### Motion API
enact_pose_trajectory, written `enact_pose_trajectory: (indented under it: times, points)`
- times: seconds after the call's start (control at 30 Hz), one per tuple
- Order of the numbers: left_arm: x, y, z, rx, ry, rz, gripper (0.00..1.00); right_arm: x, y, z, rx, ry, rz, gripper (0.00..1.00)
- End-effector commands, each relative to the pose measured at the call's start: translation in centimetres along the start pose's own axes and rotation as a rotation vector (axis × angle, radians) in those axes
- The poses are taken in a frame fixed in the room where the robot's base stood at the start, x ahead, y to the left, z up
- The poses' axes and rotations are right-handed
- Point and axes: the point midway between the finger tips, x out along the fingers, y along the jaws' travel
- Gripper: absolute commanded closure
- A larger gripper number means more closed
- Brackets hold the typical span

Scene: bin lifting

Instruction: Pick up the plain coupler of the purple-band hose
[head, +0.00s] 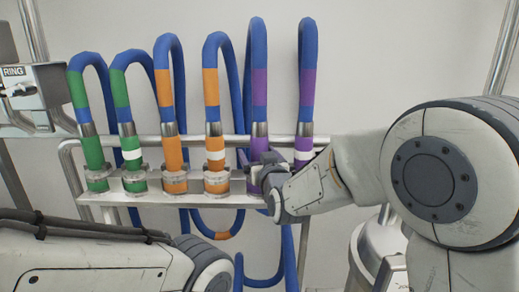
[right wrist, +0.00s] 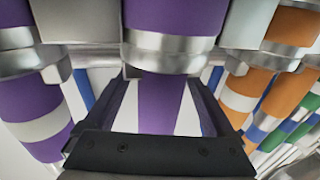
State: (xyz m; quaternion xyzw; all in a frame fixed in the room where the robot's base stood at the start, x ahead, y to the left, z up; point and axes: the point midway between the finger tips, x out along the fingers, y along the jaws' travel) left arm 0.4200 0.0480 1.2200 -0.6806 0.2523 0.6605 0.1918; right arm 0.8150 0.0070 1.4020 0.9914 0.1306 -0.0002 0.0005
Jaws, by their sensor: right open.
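The purple-band hose (head: 259,88) hangs in a blue loop at the right of the row. Its plain purple coupler (head: 257,182) stands upright in the rack, partly hidden by my right gripper (head: 268,163). In the right wrist view this coupler (right wrist: 160,103) is between the two fingers of my open right gripper (right wrist: 157,105), with pale gaps on both sides. The purple coupler with a white ring (head: 303,155) is just to the right, and shows at the left of the right wrist view (right wrist: 38,128). My left gripper is out of view.
The metal rack (head: 145,199) also holds green couplers (head: 93,153) and orange couplers (head: 174,155) to the left. The orange coupler with a white ring (head: 215,155) is the near neighbour. A box labelled RING (head: 30,85) stands at far left.

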Motion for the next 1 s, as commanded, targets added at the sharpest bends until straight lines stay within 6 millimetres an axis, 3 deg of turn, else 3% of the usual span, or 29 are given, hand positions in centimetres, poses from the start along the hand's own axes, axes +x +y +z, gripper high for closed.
enact_pose_trajectory:
  times: [0.13,0.37,0.4,0.6,0.63,1.0]
  points:
    - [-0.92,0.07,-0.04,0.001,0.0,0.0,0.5,1.3,0.02,-0.1,0.001,0.0,0.001,0.11]
    - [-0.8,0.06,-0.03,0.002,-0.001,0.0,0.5,1.45,0.02,0.05,0.001,0.001,0.0,0.11]
    - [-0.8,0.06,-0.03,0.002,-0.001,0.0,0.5,1.44,0.02,0.05,0.001,0.001,0.0,0.15]
    - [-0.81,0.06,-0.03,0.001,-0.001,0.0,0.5,1.42,0.02,0.05,0.001,0.001,0.0,0.91]
    - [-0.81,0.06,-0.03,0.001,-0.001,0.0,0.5,1.42,0.02,0.05,0.001,0.001,0.0,1.0]
    - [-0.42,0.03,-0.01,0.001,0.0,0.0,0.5,1.45,0.02,-0.89,0.001,0.009,0.001,1.0]
